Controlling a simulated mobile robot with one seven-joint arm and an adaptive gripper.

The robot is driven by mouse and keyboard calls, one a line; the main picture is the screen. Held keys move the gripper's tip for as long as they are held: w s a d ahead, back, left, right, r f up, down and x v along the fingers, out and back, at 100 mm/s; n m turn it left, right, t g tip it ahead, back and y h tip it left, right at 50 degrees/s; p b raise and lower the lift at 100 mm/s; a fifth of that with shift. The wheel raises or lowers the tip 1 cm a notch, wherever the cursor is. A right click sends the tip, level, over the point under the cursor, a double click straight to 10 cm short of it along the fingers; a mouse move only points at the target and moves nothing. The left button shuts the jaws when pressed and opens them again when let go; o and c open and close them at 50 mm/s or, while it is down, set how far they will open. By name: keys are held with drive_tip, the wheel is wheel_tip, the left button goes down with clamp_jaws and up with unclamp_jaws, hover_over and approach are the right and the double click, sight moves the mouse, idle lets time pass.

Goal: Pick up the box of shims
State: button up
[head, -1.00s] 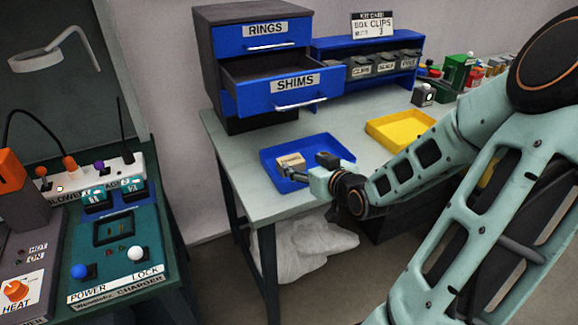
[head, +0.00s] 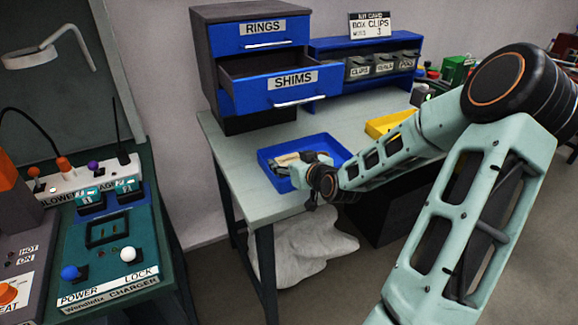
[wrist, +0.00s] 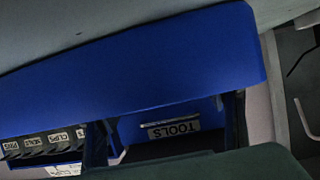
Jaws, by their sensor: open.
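A small tan box (head: 286,159), with no label I can read, lies in the blue tray (head: 330,145) near the front of the grey bench. My gripper (head: 291,167) is open at the box, over the tray. Its fingers partly cover the box, and I cannot tell whether they touch it or stand around it. The SHIMS drawer (head: 285,88) is pulled out.
The RINGS drawer (head: 262,36) is shut above the SHIMS drawer. Labelled bins (head: 384,66) stand in a blue rack behind, under a card (head: 371,25). A yellow tray (head: 388,124) is to the right, partly behind my arm. The charger bench (head: 110,245) is at left.

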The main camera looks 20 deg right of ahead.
drive_tip(key=c, duration=0.9)
drive_tip(key=shift+c, duration=0.3)
drive_tip(key=shift+r, duration=0.15)
